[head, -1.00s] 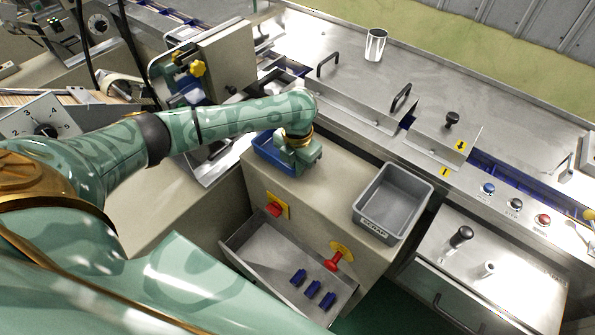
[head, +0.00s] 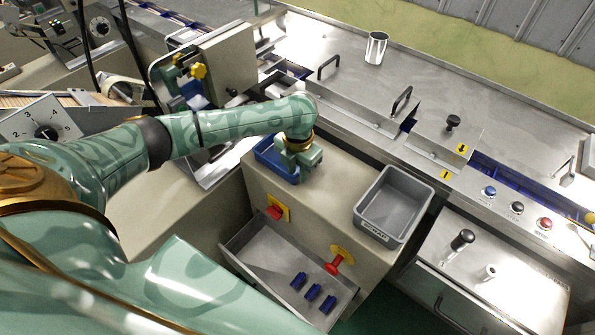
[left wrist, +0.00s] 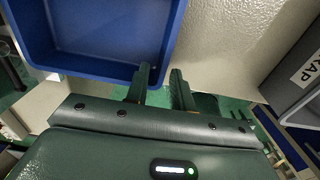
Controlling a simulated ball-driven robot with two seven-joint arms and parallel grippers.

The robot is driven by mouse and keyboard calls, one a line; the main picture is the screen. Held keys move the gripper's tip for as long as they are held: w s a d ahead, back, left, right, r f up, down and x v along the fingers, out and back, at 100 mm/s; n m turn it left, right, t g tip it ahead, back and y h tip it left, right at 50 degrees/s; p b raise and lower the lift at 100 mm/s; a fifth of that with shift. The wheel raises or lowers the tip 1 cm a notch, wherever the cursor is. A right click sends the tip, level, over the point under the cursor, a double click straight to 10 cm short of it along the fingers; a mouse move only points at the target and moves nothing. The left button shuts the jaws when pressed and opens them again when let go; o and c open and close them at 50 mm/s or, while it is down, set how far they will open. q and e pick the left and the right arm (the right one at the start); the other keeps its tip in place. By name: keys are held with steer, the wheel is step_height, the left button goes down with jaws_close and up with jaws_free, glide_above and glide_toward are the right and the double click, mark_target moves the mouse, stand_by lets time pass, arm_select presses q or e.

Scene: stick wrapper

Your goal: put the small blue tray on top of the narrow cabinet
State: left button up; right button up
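The small blue tray (head: 264,157) sits at the left back of the beige top of the narrow cabinet (head: 335,185). My left gripper (head: 300,170) points down at the tray's right-hand side and hides part of it. In the left wrist view the blue tray (left wrist: 100,72) fills the upper left. The two fingers of my left gripper (left wrist: 162,75) stand apart at the tray's near corner, one over the tray side and one just outside its rim. I see a gap between them, with no clear pinch on the rim. My right gripper is not in view.
A grey scrap bin (head: 362,212) stands on the right of the cabinet top. Below, an open drawer (head: 262,262) holds several blue pieces. A red handle (head: 335,263) and a red switch (head: 275,212) stick out of the cabinet front. The machine bed lies behind.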

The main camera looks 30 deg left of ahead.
arm_select(q)
step_height(320, 180, up, 11)
steer(key=p, duration=0.3)
steer(key=shift+f, duration=0.1)
